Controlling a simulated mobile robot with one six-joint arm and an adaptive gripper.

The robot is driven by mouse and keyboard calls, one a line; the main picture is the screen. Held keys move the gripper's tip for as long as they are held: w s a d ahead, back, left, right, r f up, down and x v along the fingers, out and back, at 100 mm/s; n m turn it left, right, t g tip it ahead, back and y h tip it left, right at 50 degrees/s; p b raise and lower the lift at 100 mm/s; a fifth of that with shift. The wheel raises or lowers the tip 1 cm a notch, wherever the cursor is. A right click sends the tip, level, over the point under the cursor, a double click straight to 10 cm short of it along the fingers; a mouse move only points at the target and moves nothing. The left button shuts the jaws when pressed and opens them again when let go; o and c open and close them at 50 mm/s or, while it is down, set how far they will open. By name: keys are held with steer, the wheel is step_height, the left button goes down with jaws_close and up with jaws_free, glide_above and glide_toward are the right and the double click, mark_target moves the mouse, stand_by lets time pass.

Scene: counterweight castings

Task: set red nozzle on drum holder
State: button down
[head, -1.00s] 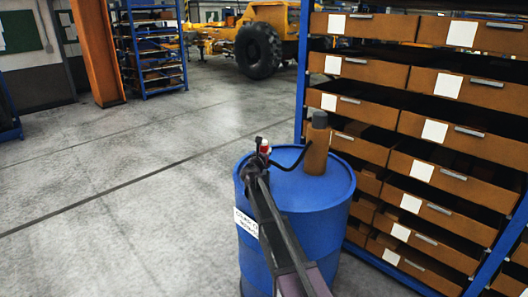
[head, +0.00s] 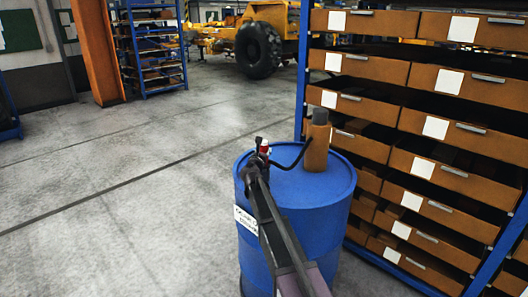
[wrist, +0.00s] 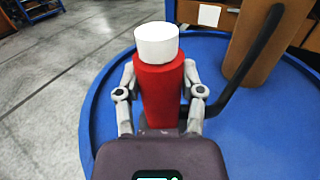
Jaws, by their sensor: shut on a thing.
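The red nozzle (wrist: 162,98) with a white end stands upright in the wrist view, and it also shows small in the head view (head: 265,148). My gripper (wrist: 160,76) is shut on it, one finger on each side. In the head view my gripper (head: 262,154) is over the left part of the blue drum's (head: 318,185) top. A brown upright cylinder (head: 316,150) with a grey cap stands on the drum, to the right of the nozzle. No separate holder is clearly visible; I cannot tell whether the cylinder is it. The nozzle's lower end is hidden by my gripper.
A black hose (head: 292,165) curves between the brown cylinder and the nozzle area. A blue rack (head: 304,60) with brown drawers (head: 450,135) stands close on the right. The grey floor (head: 120,190) on the left is clear. A yellow vehicle (head: 282,25) is far back.

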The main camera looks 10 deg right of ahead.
steer(key=shift+f+b, duration=0.7)
steer(key=shift+f, duration=0.05)
steer(key=shift+c, duration=0.7)
jaws_free()
steer(key=shift+s, duration=0.15)
steer(key=v, duration=1.2)
